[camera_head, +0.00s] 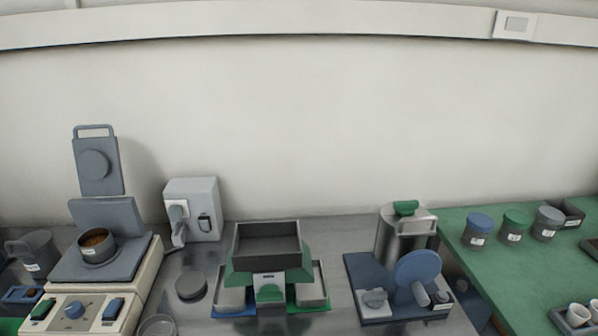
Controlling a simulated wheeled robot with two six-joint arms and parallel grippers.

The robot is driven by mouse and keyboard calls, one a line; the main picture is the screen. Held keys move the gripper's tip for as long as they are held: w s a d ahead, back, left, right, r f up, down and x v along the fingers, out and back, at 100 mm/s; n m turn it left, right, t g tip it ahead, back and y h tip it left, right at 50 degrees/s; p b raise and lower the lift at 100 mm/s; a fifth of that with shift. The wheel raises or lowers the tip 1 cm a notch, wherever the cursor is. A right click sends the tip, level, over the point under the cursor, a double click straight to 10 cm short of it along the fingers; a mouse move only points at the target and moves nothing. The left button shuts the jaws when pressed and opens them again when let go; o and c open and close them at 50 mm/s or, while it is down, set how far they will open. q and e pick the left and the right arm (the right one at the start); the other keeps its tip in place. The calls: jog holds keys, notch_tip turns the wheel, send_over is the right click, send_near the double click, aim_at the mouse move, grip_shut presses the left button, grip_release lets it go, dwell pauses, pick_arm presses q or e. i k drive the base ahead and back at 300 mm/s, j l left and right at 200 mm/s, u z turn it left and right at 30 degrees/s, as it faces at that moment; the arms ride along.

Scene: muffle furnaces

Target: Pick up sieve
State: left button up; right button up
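A round grey metal pan with brown grains in it (99,251) sits on the flat grey plate of a machine at the left. It looks like the sieve, but I cannot see whether its bottom is mesh. The plate (75,269) rests on a cream base with a blue knob, and a hinged grey panel (98,166) stands upright behind. Neither of my grippers is in the head view, so nothing is seen touching the pan.
A grey round disc (191,286) and a shallow round dish (157,326) lie right of the machine. A grey pitcher (36,251) stands left. A green-sided hopper (268,262) is mid-bench; a blue-based device (376,309) is further right. Several lidded jars (513,227) stand on a green mat.

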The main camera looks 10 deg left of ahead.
aim_at(95, 241)
jog(key=u, duration=1.55)
